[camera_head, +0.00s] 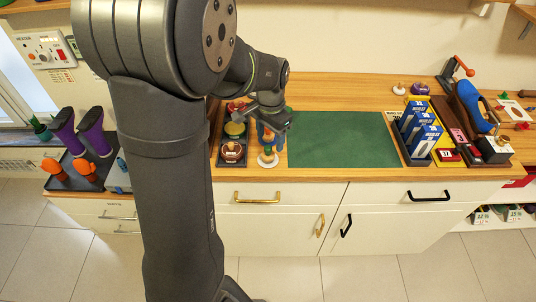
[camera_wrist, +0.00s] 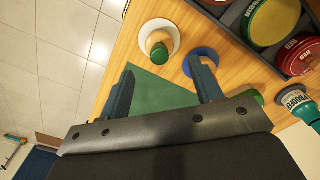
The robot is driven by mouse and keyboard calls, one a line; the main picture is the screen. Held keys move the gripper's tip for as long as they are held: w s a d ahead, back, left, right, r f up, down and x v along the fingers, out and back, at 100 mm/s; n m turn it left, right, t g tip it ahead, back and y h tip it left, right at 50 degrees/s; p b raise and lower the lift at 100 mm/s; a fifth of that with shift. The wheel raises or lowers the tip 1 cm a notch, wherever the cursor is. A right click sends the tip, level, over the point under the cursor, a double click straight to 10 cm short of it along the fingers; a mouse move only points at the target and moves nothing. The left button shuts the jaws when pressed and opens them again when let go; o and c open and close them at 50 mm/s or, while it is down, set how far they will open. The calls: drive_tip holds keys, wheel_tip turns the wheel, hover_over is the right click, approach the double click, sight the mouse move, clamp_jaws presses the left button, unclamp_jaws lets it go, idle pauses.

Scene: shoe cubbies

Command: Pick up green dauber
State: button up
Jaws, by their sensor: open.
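A dauber with a wooden knob and a green band (camera_wrist: 158,47) stands on a round white base at the top of the wrist view. In the head view a matching white base (camera_head: 268,161) shows at the counter's front, below my gripper (camera_head: 268,122). In the wrist view my gripper (camera_wrist: 163,74) is open and empty, with the green-banded dauber just beyond the gap between its fingertips. A blue-based piece (camera_wrist: 204,53) is partly hidden behind the right finger. Another green piece (camera_wrist: 252,96) is mostly hidden behind the gripper body.
A dark tray (camera_head: 225,162) with round polish tins, including a green tin (camera_wrist: 273,18) and a red tin (camera_wrist: 299,55), lies close beside. A green mat (camera_head: 345,140) on the right is clear. Blue boxes (camera_head: 424,141) stand further right.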

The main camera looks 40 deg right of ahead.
sight(268, 147)
drive_tip(key=shift+a+f, duration=0.15)
drive_tip(key=shift+f, duration=1.5)
drive_tip(key=shift+a+f, duration=0.15)
drive_tip(key=shift+f, duration=1.5)
drive_tip(key=c, duration=1)
